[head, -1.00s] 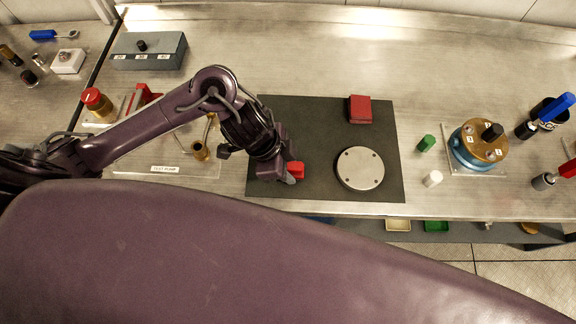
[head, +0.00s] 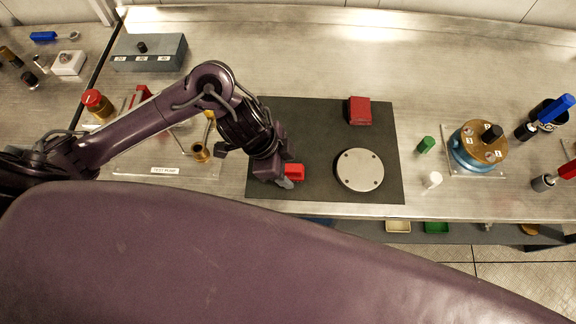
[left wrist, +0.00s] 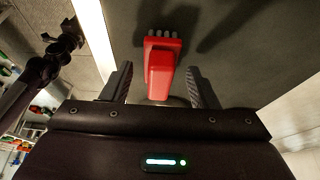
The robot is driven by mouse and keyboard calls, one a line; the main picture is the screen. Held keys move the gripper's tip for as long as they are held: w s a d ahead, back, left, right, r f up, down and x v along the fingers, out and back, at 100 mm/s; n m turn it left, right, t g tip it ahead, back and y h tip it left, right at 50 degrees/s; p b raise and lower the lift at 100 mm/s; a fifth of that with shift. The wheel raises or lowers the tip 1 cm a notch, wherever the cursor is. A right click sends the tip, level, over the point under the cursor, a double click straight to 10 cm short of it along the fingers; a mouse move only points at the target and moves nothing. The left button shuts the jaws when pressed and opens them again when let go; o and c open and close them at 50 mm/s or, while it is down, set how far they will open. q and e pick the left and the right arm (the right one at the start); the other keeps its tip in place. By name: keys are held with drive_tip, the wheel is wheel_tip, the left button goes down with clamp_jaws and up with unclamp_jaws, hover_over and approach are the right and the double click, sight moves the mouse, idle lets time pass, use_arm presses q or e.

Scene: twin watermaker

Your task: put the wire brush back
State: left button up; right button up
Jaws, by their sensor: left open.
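The wire brush appears to be the red-handled tool (head: 294,171) lying on the dark mat; grey bristle-like tufts show at the far end of the red brush (left wrist: 162,65) in the left wrist view. My left gripper (head: 284,181) is over the mat's front left part, right at the brush. In the left wrist view my left gripper (left wrist: 159,85) is open. Its two fingers stand on either side of the handle, with a visible gap on each side. The gripper hides part of the brush in the head view. A dark arm at the left wrist view's upper left has an unclear end.
The dark mat (head: 325,130) also bears a red block (head: 359,110) and a round metal disc (head: 360,169). A green cylinder (head: 426,145), a white cylinder (head: 432,180) and a blue-and-brass pump (head: 470,155) stand to the right. A grey box (head: 149,52) is back left.

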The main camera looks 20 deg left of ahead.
use_arm(q)
drive_tip(key=p+v, duration=0.1)
drive_tip(key=v, duration=0.9)
drive_tip(key=shift+r+p, duration=0.35)
drive_tip(key=shift+r, duration=0.05)
drive_tip(key=shift+s+a, duration=0.1)
drive_tip(key=shift+a, duration=0.05)
drive_tip(key=shift+s, duration=0.1)
